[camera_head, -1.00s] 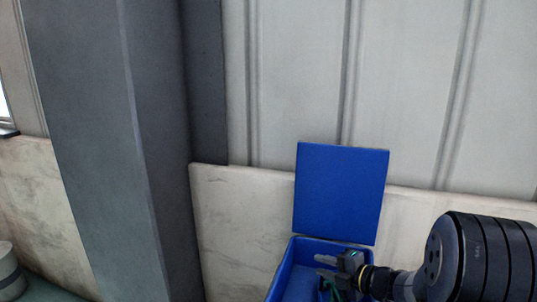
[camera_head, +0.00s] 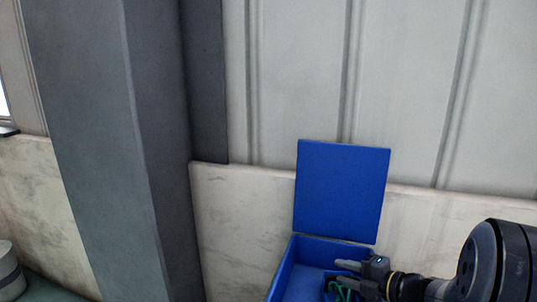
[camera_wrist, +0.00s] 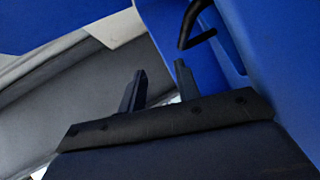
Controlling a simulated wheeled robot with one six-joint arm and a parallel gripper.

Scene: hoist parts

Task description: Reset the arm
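My gripper (camera_head: 352,272) is at the lower right of the head view, over the right part of an open blue box (camera_head: 287,274). In the wrist view, the two dark fingers of my gripper (camera_wrist: 160,70) stand apart with nothing between them. Blue walls of the box (camera_wrist: 235,100) fill the right of the wrist view. A black hooked piece (camera_wrist: 195,28) shows against the blue beyond the fingers; what it belongs to is cut off. A green piece (camera_head: 345,287) shows low in the box, partly hidden by my gripper.
The box's blue lid (camera_head: 341,192) stands upright behind it, against a pale panelled wall (camera_head: 290,80). A grey pillar (camera_head: 95,120) stands at left. A grey round object (camera_head: 8,270) is at the lower left edge.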

